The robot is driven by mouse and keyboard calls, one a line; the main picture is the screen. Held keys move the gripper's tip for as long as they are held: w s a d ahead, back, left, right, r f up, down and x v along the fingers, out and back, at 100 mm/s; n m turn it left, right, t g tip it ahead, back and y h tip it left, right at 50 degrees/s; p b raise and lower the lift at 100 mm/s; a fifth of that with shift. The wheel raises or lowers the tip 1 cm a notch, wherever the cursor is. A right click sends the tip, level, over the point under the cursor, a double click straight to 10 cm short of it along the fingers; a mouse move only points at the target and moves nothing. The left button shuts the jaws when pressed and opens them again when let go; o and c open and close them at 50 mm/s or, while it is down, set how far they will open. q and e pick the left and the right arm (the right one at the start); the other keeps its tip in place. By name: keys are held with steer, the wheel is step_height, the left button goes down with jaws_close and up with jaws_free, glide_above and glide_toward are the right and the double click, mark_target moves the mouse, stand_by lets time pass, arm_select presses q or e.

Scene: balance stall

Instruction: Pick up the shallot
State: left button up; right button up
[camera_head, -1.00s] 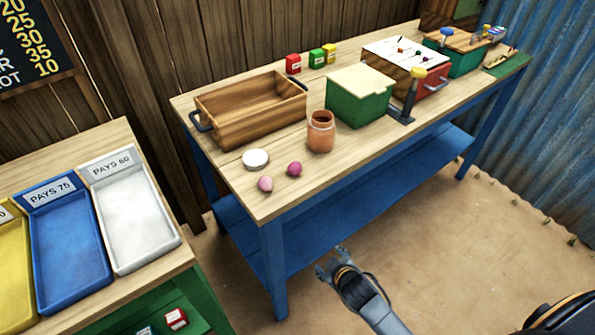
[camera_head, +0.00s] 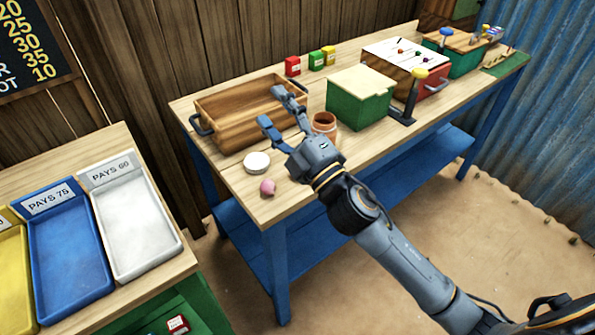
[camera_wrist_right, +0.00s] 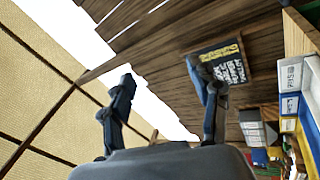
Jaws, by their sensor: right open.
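A small pale pink, bulb-like item (camera_head: 267,187) lies near the front left corner of the wooden table, in front of a white round lid. I cannot tell for certain whether it is the shallot; a darker magenta round item lay to its right earlier and is now hidden behind my right arm. My right gripper (camera_head: 272,107) is open and empty, raised over the table in front of the wooden crate, beyond the pink item. In the right wrist view its two fingers (camera_wrist_right: 160,82) are spread with nothing between them. My left gripper is not in view.
A white lid (camera_head: 257,162), an open brown jar (camera_head: 324,122), a wooden crate (camera_head: 221,106) and a green box (camera_head: 357,106) stand on the table. A side table holds sloped trays, one blue (camera_head: 70,252), one white (camera_head: 137,237). The table's front edge is close.

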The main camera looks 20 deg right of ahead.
steer(key=s+a+r+n+g+y, duration=0.3)
steer(key=a+n+g+y, duration=0.8)
steer(key=n, duration=0.9)
steer(key=w+d+f+n+g+h, duration=0.3)
steer(key=d+f+n+g+h, duration=0.4)
steer(key=d+f+n+h, duration=0.15)
steer(key=w+d+f+n+h, duration=0.1)
steer(key=w+d+f+h, duration=0.1)
steer(key=d+h, duration=0.8)
steer(key=f+y, duration=0.1)
steer(key=f, duration=0.4)
steer(key=f+y+p, duration=0.1)
steer(key=f, duration=0.1)
steer(key=shift+w+d+f+g+y, duration=0.2)
steer(key=shift+w+f+g+y, duration=0.1)
steer(key=shift+w+g+y, duration=0.1)
steer(key=shift+w+a+f+p, duration=0.15)
steer(key=shift+a+f+p, duration=0.05)
steer(key=shift+f+p, duration=0.25)
steer(key=p+x, duration=0.1)
steer(key=x, duration=0.3)
steer(key=shift+w+f, duration=0.2)
steer(key=shift+w, duration=0.05)
steer(key=c, duration=1)
